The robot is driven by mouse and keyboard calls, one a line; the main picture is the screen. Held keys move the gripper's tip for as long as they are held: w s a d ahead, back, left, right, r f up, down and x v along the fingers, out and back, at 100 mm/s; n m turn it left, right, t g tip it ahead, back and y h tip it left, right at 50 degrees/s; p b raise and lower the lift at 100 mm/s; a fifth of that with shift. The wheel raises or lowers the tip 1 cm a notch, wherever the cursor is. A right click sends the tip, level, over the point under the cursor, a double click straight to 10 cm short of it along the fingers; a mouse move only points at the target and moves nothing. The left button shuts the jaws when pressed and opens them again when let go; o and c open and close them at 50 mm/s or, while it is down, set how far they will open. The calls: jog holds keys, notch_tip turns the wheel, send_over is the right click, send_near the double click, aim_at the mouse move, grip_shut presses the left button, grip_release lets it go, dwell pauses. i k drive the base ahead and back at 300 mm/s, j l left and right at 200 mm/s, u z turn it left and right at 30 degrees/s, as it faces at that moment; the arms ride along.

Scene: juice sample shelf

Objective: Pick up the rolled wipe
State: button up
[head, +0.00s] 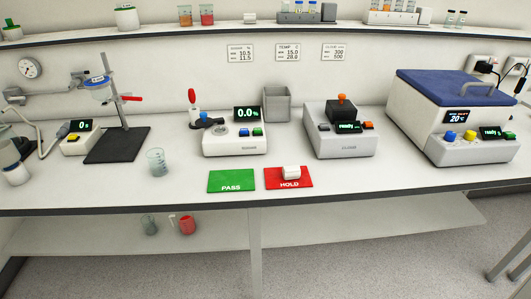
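The rolled wipe (291,173) is a small white cylinder. It lies on its side on the red HOLD mat (272,184), near the front edge of the bench. Nothing covers it in the head view. My gripper is not in view.
The green PASS mat (231,189) lies left of the red mat. A device reading 0.0% (234,147), a grey bin (277,104) and a device reading "ready" (340,147) stand behind. A glass beaker (156,162) stands left. Bench space right of the red mat is clear.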

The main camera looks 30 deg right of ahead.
aim_at(290, 171)
jog(key=l+u, duration=0.2)
jog(key=l, duration=0.3)
jog(key=l+u, duration=0.2)
jog(key=l, duration=0.35)
jog(key=k+l+u, duration=0.2)
jog(key=l, duration=0.3)
jog(key=l+u, duration=0.2)
jog(key=l, duration=0.35)
jog(key=k+l+u, duration=0.2)
jog(key=l, duration=0.3)
jog(key=i, duration=0.1)
